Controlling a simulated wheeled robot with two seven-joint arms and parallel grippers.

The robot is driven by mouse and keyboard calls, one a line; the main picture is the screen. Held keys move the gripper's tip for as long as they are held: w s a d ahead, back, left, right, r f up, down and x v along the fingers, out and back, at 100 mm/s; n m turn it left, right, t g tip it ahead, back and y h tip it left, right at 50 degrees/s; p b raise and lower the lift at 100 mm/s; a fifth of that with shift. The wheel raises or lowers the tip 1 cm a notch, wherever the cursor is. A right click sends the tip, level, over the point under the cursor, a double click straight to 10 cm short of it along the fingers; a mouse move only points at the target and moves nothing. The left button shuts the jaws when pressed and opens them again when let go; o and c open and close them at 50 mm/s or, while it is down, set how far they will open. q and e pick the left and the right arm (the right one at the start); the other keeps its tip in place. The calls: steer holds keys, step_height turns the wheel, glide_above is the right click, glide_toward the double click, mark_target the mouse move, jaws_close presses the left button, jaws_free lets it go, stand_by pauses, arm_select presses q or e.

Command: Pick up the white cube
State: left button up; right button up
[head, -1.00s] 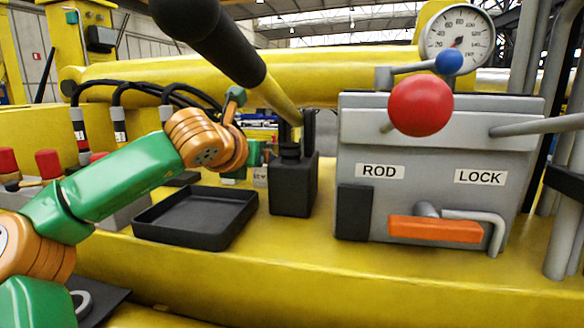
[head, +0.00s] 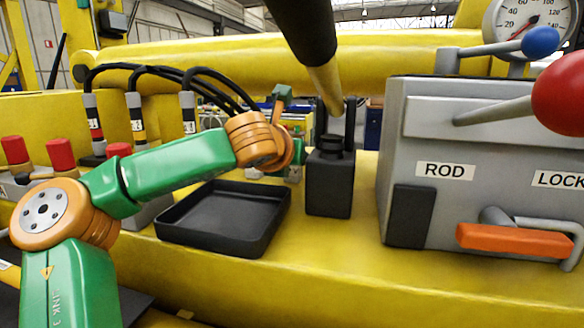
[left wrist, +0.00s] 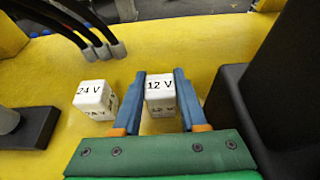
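Two white cubes show in the left wrist view, standing on a yellow surface. One is marked 12 V (left wrist: 161,88); the other, to its left, is marked 24 V (left wrist: 94,98). My left gripper (left wrist: 160,99) has its two blue fingers apart, one on each side of the 12 V cube. Slim gaps seem to show between cube and fingers, so I see no clear grip. In the head view my left arm reaches behind the black tray, and its fingers are hidden by its own wrist. My right gripper is not in view.
An empty black tray (head: 262,244) and a black box with a lever (head: 328,188) stand on the yellow deck. A grey control box (head: 395,140) with a red knob (head: 562,95) and orange handle (head: 515,241) is at right. Black hoses (head: 160,72) hang behind my arm.

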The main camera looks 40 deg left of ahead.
arm_select(q)
steer(key=shift+a+f, duration=0.15)
steer(key=shift+a, duration=0.1)
jaws_close()
step_height(320, 180, up, 10)
steer(key=shift+p, duration=0.75)
steer(key=shift+w+a, duration=0.1)
